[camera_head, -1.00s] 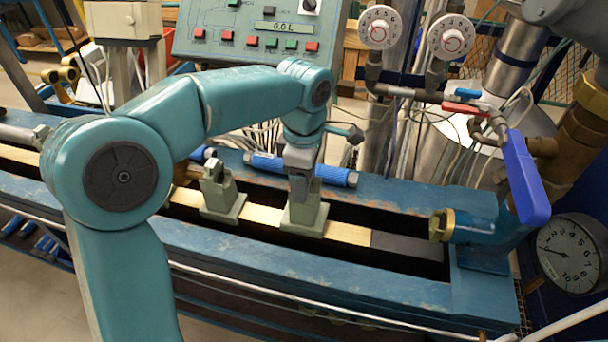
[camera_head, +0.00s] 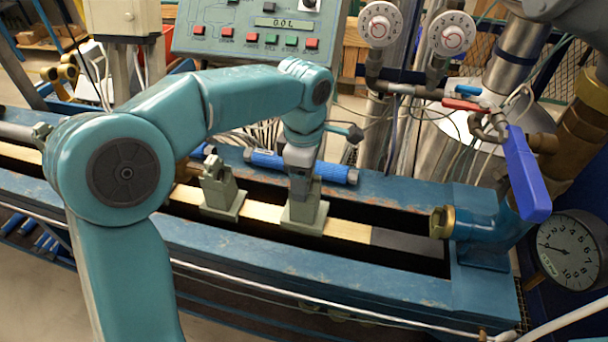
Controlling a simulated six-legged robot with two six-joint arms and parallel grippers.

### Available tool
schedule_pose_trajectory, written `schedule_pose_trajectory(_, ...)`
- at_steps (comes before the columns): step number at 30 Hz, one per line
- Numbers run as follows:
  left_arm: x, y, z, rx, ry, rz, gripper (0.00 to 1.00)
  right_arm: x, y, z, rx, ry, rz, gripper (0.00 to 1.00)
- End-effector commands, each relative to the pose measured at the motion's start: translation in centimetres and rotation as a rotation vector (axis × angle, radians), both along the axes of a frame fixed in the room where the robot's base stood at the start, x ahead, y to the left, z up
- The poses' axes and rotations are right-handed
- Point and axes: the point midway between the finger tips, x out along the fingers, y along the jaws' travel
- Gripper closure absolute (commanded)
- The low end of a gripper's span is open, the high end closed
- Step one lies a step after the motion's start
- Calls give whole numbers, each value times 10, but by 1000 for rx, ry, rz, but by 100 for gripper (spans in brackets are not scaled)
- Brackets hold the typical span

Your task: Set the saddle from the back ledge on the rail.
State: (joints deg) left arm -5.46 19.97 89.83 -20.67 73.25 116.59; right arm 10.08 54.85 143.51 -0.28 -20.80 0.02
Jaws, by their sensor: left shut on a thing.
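My left gripper (camera_head: 301,182) points down at the middle of the bench and is shut on a grey-green saddle (camera_head: 304,216). The saddle's base is at the pale rail (camera_head: 262,212) and looks upright on it; whether it bears fully on the rail I cannot tell. The gripper covers the saddle's upper part. A second grey-green saddle (camera_head: 221,195) stands on the rail to the left, apart from the held one. The back ledge (camera_head: 385,191) is the blue beam behind the rail. My right gripper is not in view.
A blue cylinder (camera_head: 270,163) lies on the back ledge close behind my gripper. A brass-ended pipe fitting (camera_head: 442,222) and a blue valve lever (camera_head: 526,175) stand at the right end. The rail between the held saddle and the fitting is clear.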

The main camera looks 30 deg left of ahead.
Motion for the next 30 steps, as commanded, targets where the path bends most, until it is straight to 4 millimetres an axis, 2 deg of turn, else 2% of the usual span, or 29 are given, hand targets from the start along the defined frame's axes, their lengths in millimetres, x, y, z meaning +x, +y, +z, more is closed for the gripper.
schedule_pose_trajectory(8, 0, 0, 1, 0, -3, 1, 100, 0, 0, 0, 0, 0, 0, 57)
schedule_pose_trajectory(20, 0, 0, -15, 0, -3, 1, 100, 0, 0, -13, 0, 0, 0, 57)
schedule_pose_trajectory(30, 0, 0, -16, 0, -3, 1, 100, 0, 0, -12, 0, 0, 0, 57)
